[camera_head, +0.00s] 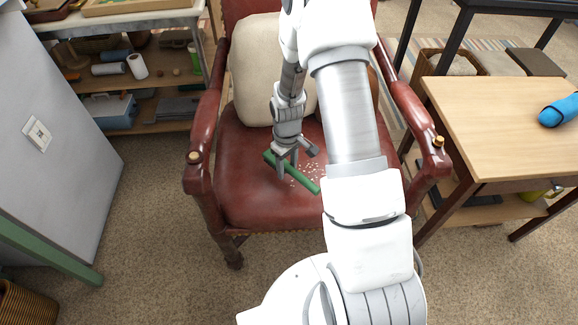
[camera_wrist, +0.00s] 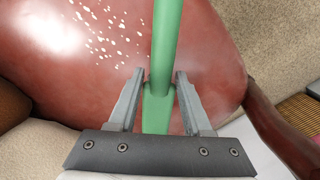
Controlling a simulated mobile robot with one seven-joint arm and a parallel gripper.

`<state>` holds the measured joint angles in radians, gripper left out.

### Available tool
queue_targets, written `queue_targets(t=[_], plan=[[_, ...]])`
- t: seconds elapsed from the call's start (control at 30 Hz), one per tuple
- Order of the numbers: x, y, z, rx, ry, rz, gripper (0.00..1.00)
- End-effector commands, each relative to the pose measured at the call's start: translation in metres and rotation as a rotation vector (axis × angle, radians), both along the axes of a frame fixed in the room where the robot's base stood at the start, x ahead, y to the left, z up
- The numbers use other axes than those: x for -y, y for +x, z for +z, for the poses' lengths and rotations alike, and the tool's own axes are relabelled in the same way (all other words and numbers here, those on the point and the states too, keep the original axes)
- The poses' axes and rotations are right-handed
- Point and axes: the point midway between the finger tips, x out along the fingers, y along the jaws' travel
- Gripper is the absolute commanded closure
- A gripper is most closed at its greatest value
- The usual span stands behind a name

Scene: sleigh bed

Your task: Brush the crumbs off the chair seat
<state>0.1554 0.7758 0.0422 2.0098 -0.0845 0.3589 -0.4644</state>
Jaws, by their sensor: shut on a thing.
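The red leather chair seat (camera_head: 240,180) has a patch of small pale crumbs (camera_head: 313,171) near its middle, partly hidden by my arm. The crumbs also show in the wrist view (camera_wrist: 107,28), at upper left on the seat (camera_wrist: 60,85). My gripper (camera_head: 286,170) is over the seat, beside the crumbs, and is shut on a long green tool (camera_head: 304,182). The tool runs between the fingers (camera_wrist: 160,75) and up out of the wrist view (camera_wrist: 166,40). No bristles can be made out. I cannot tell whether it touches the seat.
A cream cushion (camera_head: 255,65) leans on the chair back. A wooden table (camera_head: 500,120) with a blue object (camera_head: 560,110) stands at right. Shelves (camera_head: 150,85) stand behind at left. Carpet is clear in front of the chair at left.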

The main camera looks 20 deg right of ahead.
Motion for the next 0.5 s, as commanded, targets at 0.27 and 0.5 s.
queue_targets(t=[0.27,0.5], plan=[[-0.005,0.005,0.029,0.002,0.0,0.002,0.95],[-0.008,0.008,0.044,0.002,0.0,0.001,0.95]])
